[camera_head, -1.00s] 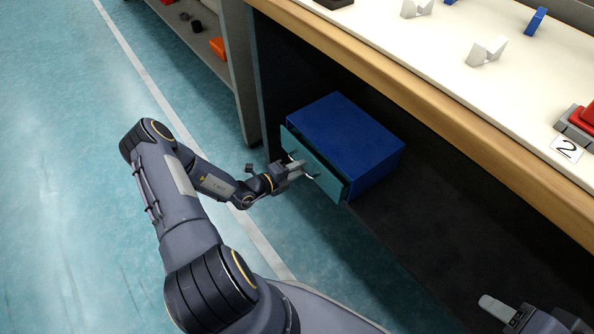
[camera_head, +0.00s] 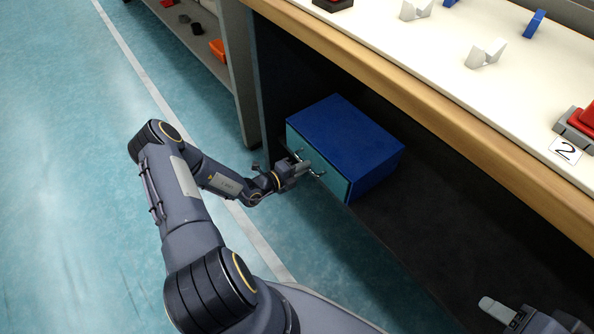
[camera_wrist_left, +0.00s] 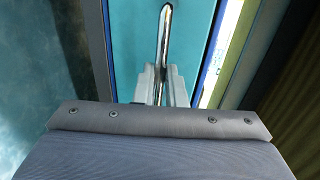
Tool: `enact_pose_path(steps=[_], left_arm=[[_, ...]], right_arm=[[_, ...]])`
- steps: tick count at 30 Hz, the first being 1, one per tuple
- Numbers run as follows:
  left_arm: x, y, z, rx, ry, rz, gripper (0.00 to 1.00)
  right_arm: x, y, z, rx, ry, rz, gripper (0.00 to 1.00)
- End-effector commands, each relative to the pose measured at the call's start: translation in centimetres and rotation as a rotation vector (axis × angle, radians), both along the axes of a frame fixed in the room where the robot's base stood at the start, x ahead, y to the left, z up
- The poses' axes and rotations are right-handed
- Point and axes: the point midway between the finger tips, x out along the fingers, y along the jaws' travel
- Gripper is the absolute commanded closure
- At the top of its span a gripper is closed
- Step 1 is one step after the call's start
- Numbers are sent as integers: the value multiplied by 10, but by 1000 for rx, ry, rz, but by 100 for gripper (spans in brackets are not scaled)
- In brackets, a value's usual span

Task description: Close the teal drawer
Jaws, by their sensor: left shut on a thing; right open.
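The teal drawer (camera_head: 318,168) is the front of a blue cabinet (camera_head: 345,134) on the dark shelf under the workbench. Its front sits flush, or nearly so, against the cabinet. My left gripper (camera_head: 305,168) is at the drawer front, shut on the metal handle (camera_wrist_left: 166,45). In the left wrist view the handle bar runs between the fingers, with the teal front behind it. Part of the handle is hidden by the fingers. My right gripper (camera_head: 497,312) is at the lower right, open and apart from the drawer; only part of it shows.
The workbench top (camera_head: 440,60) overhangs the cabinet. White brackets (camera_head: 486,53), a blue piece (camera_head: 535,23) and a red and grey block (camera_head: 580,125) stand on it. A side shelf (camera_head: 225,75) stands at upper left. The floor to the left is clear.

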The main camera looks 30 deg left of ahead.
Motion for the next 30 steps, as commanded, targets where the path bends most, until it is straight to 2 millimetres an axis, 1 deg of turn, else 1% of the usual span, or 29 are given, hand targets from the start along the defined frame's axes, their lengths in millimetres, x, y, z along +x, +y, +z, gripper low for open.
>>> enact_pose_path(steps=[1, 3, 9, 10, 12, 15, 24, 26, 30], left_arm=[[7, -2, 0, 1, 0, 1, 100], [10, -4, 0, 1, 0, 3, 100], [11, -3, 0, 0, -1, 4, 100], [11, -3, 0, 0, -1, 4, 88], [11, -3, 0, 1, -2, 3, 79], [11, -4, 0, 1, -2, 3, 68], [8, -2, 1, 1, 1, 3, 68], [3, 0, 3, 0, 2, 3, 68], [-17, 8, 9, 1, 3, 5, 68]], right_arm=[[0, 0, 0, 0, 0, 0, 50], [0, 0, 0, 0, 0, 0, 50], [0, 0, 0, 0, 0, 0, 50], [0, 0, 0, 0, 0, 0, 50], [0, 0, 0, 0, 0, 0, 50], [0, 0, 0, 0, 0, 0, 50], [0, 0, 2, 0, 0, 0, 50], [0, 0, 4, 0, 0, 0, 50], [0, 0, 13, 0, 0, 0, 50]])
